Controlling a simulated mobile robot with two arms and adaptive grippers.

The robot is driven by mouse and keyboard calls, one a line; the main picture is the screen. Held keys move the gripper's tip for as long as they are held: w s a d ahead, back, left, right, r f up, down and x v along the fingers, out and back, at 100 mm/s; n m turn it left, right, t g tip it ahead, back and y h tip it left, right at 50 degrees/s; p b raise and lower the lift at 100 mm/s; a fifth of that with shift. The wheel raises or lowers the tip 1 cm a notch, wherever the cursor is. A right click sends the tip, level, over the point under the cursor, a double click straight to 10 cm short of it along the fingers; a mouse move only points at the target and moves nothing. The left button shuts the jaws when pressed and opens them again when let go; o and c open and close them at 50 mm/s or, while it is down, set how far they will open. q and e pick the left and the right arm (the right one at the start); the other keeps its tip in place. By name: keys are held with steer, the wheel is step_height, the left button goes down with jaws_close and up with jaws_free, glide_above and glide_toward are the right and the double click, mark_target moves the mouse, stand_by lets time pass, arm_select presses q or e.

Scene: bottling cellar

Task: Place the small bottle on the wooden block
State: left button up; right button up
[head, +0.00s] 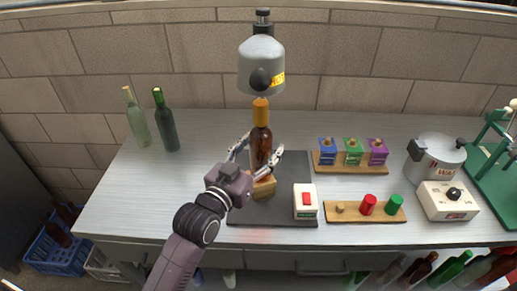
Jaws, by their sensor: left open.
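The wooden block (264,188) shows directly under the bottle's lower end. The bottle appears to stand on the block, but my gripper partly covers the place where they meet. My left gripper (257,151) is open, with one finger on each side of the bottle's lower part. I cannot tell whether either finger touches the glass. My right gripper is not in view.
The grey machine head (262,66) hangs close above the bottle. A white box with a red switch (305,201) stands to the right. Wooden racks with colored pieces (350,169) lie beyond it. Two green bottles (165,125) stand at the left. The table's left front is clear.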

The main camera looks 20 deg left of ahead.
arm_select(q)
steer(key=s+a+b, duration=0.2)
steer(key=s, duration=1)
steer(key=shift+a+r, duration=0.15)
